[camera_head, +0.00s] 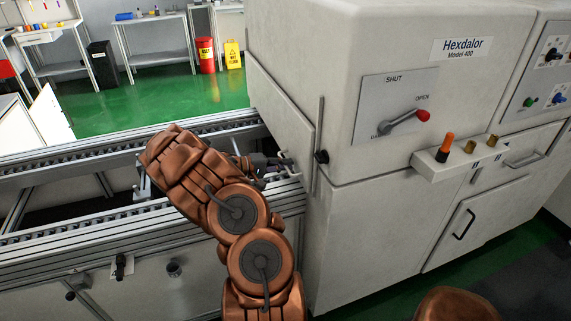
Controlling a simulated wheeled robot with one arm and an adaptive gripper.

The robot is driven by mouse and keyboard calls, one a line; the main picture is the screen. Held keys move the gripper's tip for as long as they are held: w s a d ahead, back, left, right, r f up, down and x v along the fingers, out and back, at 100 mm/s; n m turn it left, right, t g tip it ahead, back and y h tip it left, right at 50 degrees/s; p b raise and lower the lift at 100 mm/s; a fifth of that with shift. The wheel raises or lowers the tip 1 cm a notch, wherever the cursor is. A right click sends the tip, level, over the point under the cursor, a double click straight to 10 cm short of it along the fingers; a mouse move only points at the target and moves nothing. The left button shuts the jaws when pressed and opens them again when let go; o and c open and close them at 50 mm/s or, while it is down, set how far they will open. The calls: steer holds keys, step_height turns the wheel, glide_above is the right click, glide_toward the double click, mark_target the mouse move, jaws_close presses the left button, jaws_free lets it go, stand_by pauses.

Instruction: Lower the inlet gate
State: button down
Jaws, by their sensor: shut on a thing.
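The inlet gate (283,112) is a flat pale plate on the left side of the large cream machine, where the conveyor meets it. A thin metal handle (291,168) sticks out low on the plate. My gripper (279,162) is at this handle and shut on it. My copper-coloured arm comes up from the bottom and hides part of the conveyor. The fingers are small and partly hidden by the arm. A dark upright rod (319,125) with a black knob (321,157) stands at the gate's right edge.
The conveyor (75,160) runs in from the left with metal rails. Green floor and workbenches lie behind.

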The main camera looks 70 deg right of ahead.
mark_target(284, 184)
step_height(284, 184, down, 4)
steer(key=b, duration=0.4)
steer(key=shift+a+f+b, duration=0.2)
steer(key=shift+f+b, duration=0.35)
steer(key=shift+f, duration=0.3)
steer(key=c, duration=1.4)
jaws_free()
steer(key=shift+w+f, duration=0.1)
steer(key=shift+o, duration=0.8)
steer(key=shift+r+v, duration=0.15)
steer(key=shift+v, duration=1.9)
steer(key=shift+r+v, duration=0.2)
steer(key=shift+v, duration=1.8)
steer(key=shift+d, duration=0.15)
